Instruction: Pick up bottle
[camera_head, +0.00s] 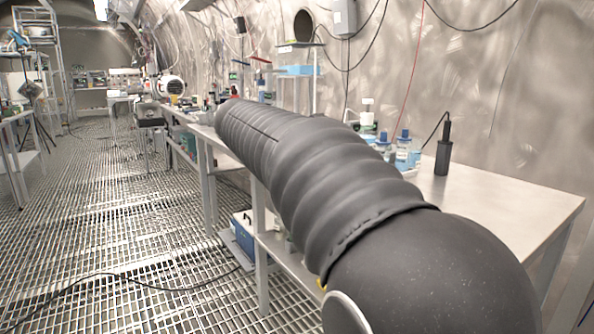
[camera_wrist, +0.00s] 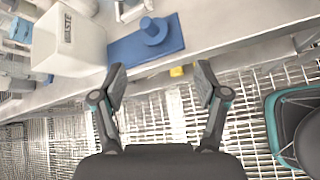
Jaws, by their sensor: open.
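In the head view, clear bottles with blue caps stand on the bench behind my arm; one bottle (camera_head: 403,155) is plain to see, and a second blue-capped one (camera_head: 382,146) is partly hidden by my arm. I cannot tell which bottle the task means. My gripper (camera_wrist: 160,80) shows in the wrist view with its two fingers apart and nothing between them. It hangs over the bench's edge, with the grating floor below. No clear bottle shows near the fingers. In the head view my gripper is hidden behind my dark, ribbed arm.
In the wrist view, a white box-like container (camera_wrist: 68,42) and a blue flat piece with a round knob (camera_wrist: 148,42) lie by the bench edge. A yellow item (camera_wrist: 180,71) is below. The bench's near right end (camera_head: 500,205) is bare. A dark device (camera_head: 443,155) stands behind.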

